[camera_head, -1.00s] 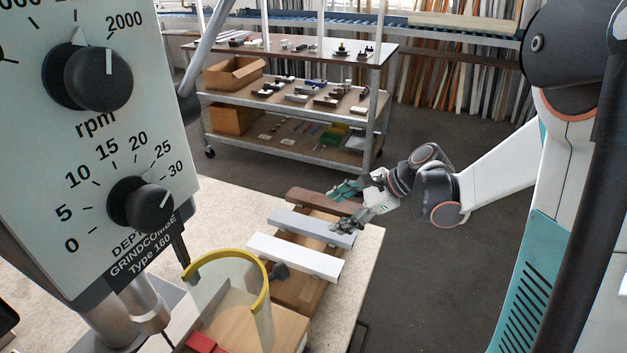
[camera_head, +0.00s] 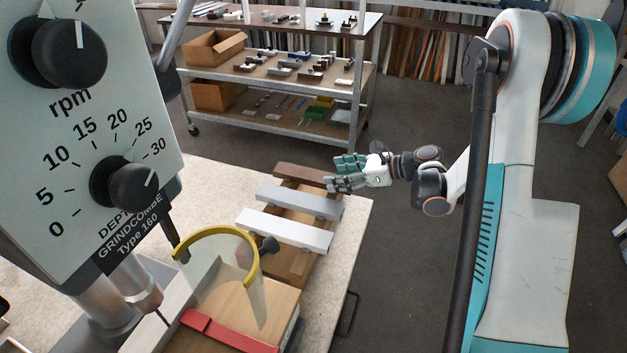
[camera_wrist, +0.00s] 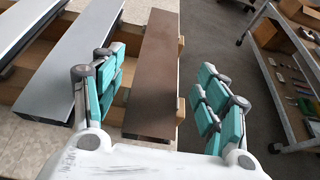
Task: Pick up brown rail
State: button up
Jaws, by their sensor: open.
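The brown rail (camera_head: 301,175) lies on the wooden rack at the far end of the row of rails on the bench. In the wrist view the brown rail (camera_wrist: 158,75) shows between my fingers' lines of reach, with its near end close to the left finger. My gripper (camera_head: 345,171) is open and empty, at the right end of the brown rail. In the wrist view my gripper (camera_wrist: 160,100) has its teal-padded fingers spread apart, the left finger beside the rail's left edge, the right one out over the floor. I cannot tell its exact height above the rail.
A grey rail (camera_head: 298,203) and a white rail (camera_head: 283,231) lie beside the brown one on the rack (camera_head: 291,263). A red rail (camera_head: 228,334) lies nearer. A drill-like machine (camera_head: 90,140) with a yellow-rimmed guard (camera_head: 217,235) stands left. A shelf trolley (camera_head: 290,130) stands behind.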

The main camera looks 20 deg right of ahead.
aim_at(317, 175)
jog(key=b+x, duration=0.2)
jog(key=x, duration=0.4)
jog(key=shift+a+f, duration=0.1)
jog(key=shift+a, duration=0.1)
jog(key=c, duration=1.2)
